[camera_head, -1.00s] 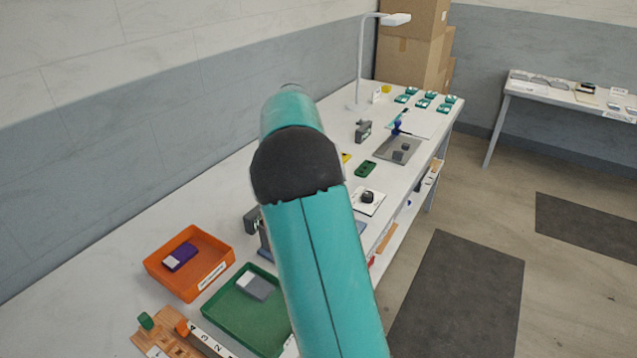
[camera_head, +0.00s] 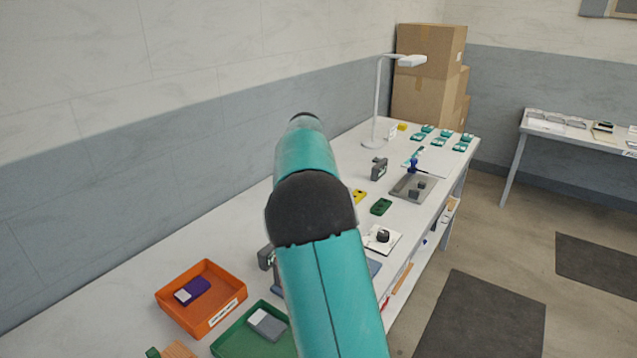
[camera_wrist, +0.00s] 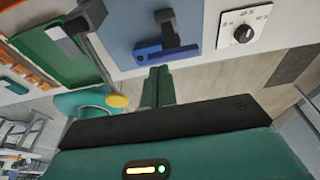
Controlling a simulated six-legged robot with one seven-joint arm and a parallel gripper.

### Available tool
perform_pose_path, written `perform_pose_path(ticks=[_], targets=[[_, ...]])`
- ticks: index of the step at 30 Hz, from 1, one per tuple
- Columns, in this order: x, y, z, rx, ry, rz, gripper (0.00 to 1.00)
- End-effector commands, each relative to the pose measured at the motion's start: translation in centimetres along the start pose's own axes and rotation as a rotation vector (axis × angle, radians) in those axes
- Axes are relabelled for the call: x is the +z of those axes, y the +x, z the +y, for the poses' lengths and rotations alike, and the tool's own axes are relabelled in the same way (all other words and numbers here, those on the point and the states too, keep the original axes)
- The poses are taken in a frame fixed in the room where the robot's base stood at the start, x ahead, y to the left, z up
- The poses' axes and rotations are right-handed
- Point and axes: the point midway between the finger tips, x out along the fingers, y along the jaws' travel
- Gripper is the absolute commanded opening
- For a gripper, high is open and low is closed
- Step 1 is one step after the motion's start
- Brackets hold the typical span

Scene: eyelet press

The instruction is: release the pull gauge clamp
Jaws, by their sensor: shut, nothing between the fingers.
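The pull gauge clamp seems to be the dark block with a grey lever and yellow knob (camera_wrist: 117,100) in the wrist view. The lever slants down toward the bench's front edge. Beside it a blue-grey plate (camera_wrist: 122,25) bears a dark block and a blue bar (camera_wrist: 168,52). My gripper (camera_wrist: 158,72) is shut and empty. In the picture its green fingers are right of the yellow knob and below the blue bar, apart from the knob. In the head view my arm hides most of this fixture; a dark block (camera_head: 266,258) and a plate edge (camera_head: 375,267) show.
A white panel with a black dial (camera_wrist: 244,33) is right of the plate. The green tray (camera_head: 228,345) and orange tray (camera_head: 212,318) are at the near left. A grey tray (camera_head: 408,193) and lamp (camera_head: 377,105) stand farther along. Floor lies beyond the front edge.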

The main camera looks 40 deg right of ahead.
Motion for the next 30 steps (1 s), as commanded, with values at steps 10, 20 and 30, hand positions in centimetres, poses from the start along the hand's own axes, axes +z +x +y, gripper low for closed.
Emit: perform_pose_path(ticks=[10,20,30], targets=[[-0.2,-7.3,-0.2,0.000,0.005,0.007,0.00],[-0.4,-11.2,-0.2,0.004,0.006,0.010,0.00],[-0.4,-11.5,-0.1,0.005,0.006,0.011,0.00]])
